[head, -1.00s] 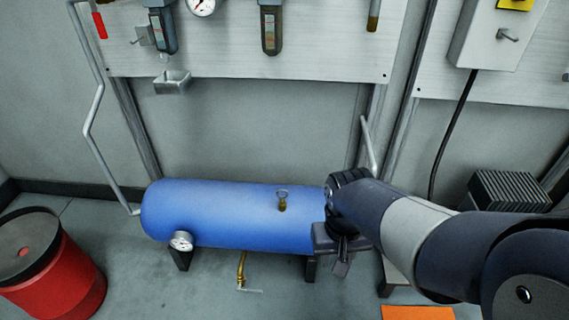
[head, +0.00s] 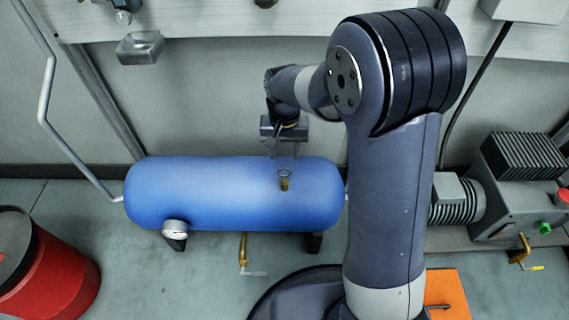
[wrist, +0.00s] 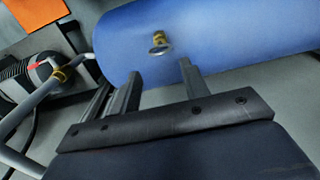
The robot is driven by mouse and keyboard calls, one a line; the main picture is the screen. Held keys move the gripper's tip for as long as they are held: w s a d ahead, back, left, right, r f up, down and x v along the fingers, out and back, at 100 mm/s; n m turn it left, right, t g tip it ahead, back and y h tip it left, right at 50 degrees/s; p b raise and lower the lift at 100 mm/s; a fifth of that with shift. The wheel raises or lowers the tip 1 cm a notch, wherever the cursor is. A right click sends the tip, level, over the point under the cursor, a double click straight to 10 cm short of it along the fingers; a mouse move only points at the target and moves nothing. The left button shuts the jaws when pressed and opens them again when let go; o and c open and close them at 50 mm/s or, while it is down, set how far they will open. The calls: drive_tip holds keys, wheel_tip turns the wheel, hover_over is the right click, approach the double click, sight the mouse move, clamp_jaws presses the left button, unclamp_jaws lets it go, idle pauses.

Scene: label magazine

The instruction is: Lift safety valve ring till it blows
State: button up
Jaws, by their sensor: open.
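The blue air tank (head: 210,195) lies on its side near the floor. The brass safety valve (head: 284,185) stands on top of it toward the right end, with its metal ring (head: 284,174) at the top. The valve's ring also shows in the wrist view (wrist: 158,51), just beyond the fingers. My gripper (head: 286,150) is open and empty, behind the valve in the head view and apart from it. In the wrist view my gripper's two fingers (wrist: 158,85) are spread, with the valve ahead between their tips.
A gauge (head: 175,228) and a brass drain cock (head: 243,252) are on the tank's near side. A red drum (head: 60,265) stands at the left. A grey compressor (head: 515,195) stands at the right, beside an orange mat (head: 440,287). A grey pipe (head: 45,90) runs to the tank's left end.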

sight(285, 169)
wheel_tip(285, 169, down, 5)
drive_tip(key=shift+f+b, duration=0.1)
drive_tip(key=shift+b, duration=0.6)
clamp_jaws()
